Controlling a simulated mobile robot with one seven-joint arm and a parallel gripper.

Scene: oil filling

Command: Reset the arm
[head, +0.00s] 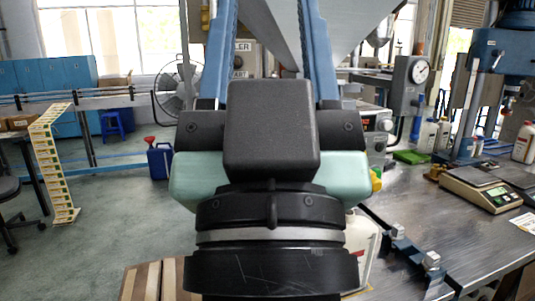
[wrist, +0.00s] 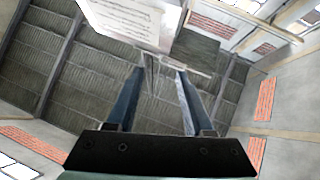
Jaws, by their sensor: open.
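My gripper (head: 268,22) fills the middle of the head view, seen from behind, with its black and pale green body in front. Its two blue fingers stand apart and point up and away. In the wrist view my gripper (wrist: 162,75) is also open, with nothing visible between its fingers. The wrist camera looks up at the dark ceiling (wrist: 75,75). My gripper body hides part of the bench and whatever is directly behind it.
A grey metal hopper-like shape (head: 345,25) hangs behind the fingers. On the right, a metal workbench (head: 440,235) carries a scale (head: 478,188) and clamps (head: 410,248). The left floor is mostly open.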

